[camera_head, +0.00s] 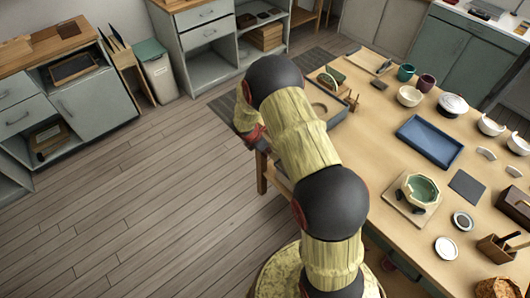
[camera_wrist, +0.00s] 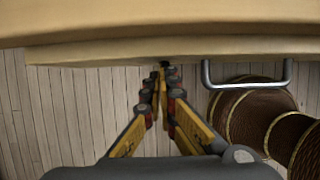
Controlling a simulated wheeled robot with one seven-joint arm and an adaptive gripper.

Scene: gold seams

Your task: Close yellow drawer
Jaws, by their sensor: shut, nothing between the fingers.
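In the wrist view a pale yellow-tan drawer front (camera_wrist: 100,53) runs across the top, under a tan edge. A grey metal bar handle (camera_wrist: 247,86) sticks out from it, right of my gripper. My gripper (camera_wrist: 162,68) is shut and empty, with its fingertips at the lower edge of the front, left of the handle. I cannot tell whether they touch it. In the head view my gripper (camera_head: 256,138) is low beside the worktable's left edge, partly hidden by my arm. How far the drawer stands out is not clear.
The wooden worktable (camera_head: 390,165) holds a blue tray (camera_head: 430,141), a green bowl (camera_head: 421,190) on a board, cups and several broken white pieces. Grey cabinets (camera_head: 93,106) and a bin (camera_head: 157,72) stand at the back left. The plank floor (camera_head: 150,200) left of the table is clear.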

